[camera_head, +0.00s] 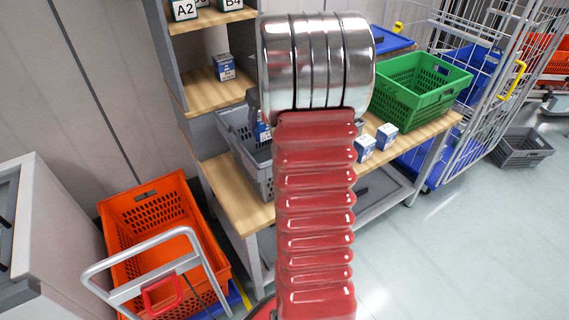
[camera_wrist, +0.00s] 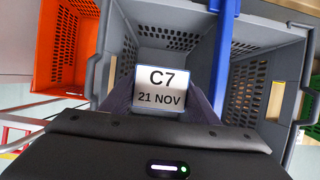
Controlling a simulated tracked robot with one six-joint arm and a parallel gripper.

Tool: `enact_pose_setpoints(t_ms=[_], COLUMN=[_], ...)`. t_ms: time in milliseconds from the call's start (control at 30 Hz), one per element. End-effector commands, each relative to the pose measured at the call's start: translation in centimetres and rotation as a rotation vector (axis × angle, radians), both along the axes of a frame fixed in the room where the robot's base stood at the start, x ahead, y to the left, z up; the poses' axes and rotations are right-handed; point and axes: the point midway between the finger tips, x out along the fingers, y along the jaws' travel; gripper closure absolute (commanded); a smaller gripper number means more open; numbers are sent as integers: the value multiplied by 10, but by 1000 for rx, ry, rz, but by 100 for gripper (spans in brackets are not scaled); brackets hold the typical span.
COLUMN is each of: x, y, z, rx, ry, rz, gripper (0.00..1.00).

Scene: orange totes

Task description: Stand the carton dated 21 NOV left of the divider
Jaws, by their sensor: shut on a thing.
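The carton dated 21 NOV (camera_wrist: 161,88) shows its white label, reading C7 and 21 NOV, in the wrist view. My gripper (camera_wrist: 160,104) is shut on it, with a dark finger on each side. The blue divider (camera_wrist: 222,62) crosses the grey tote (camera_wrist: 97,62), which also shows in the head view (camera_head: 262,180). The carton is over the compartment left of the divider in the wrist view. It hides the floor below it, so I cannot tell whether it touches the bottom. My arm hides most of the tote in the head view.
Two blue-and-white cartons (camera_head: 365,148) (camera_head: 387,135) stand on the bench right of my arm. A green crate (camera_head: 418,92) is behind them. Another carton (camera_head: 224,67) stands on a shelf. An orange tote (camera_head: 160,225) is at lower left. A wire cage (camera_head: 490,80) stands at right.

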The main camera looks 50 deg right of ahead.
Motion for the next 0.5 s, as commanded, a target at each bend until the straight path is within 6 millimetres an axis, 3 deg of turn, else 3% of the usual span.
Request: enact_pose_setpoints(t_ms=[167, 500], x=[-1, -2], y=[-1, -1], z=[-18, -82], rx=[3, 3], ry=[2, 3], rz=[-2, -2], gripper=[80, 80])
